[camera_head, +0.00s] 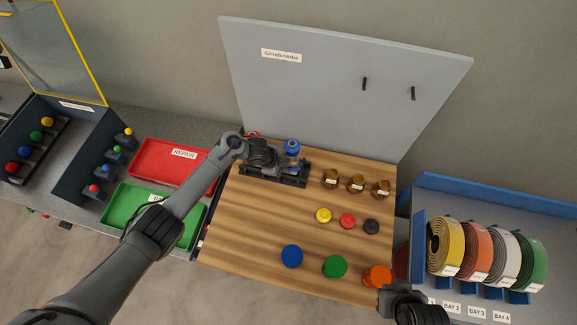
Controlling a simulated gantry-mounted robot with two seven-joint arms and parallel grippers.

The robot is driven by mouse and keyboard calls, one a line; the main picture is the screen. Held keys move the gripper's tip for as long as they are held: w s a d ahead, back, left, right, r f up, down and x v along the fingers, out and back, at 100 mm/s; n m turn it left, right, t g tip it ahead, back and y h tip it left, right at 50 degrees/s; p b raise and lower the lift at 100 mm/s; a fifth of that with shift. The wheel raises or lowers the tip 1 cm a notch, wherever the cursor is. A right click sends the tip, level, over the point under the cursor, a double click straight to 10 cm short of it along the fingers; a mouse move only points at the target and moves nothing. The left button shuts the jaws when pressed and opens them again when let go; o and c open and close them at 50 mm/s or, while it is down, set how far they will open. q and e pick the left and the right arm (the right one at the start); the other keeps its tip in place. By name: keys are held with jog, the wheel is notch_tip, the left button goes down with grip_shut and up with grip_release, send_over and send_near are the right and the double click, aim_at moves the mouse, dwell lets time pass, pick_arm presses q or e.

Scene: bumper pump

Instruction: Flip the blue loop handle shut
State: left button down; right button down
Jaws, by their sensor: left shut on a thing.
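A small blue part (292,148), apparently the blue loop handle, stands upright on a dark fixture (290,181) at the back of the wooden board. My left gripper (279,157) reaches in from the left at the fixture. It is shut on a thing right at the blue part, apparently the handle. The gripper hides the left side of the fixture, and the loop's shape is too small to make out. My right gripper (386,300) is at the bottom right, by the orange disc (377,275). Its fingers are too unclear to tell open from shut.
Coloured discs lie in front, including a blue one (291,256). A grey panel (330,90) rises behind. Red (150,165) and green (130,205) trays lie left; hose coils (473,252) stand right.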

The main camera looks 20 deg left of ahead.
pick_arm(q)
jog(key=c, duration=1.2)
grip_release()
jog(key=shift+o, duration=0.2)
jog(key=v, duration=1)
jog(key=shift+s+a+r+p, duration=0.15)
jog(key=shift+r+p, duration=0.2)
jog(key=shift+p, duration=0.05)
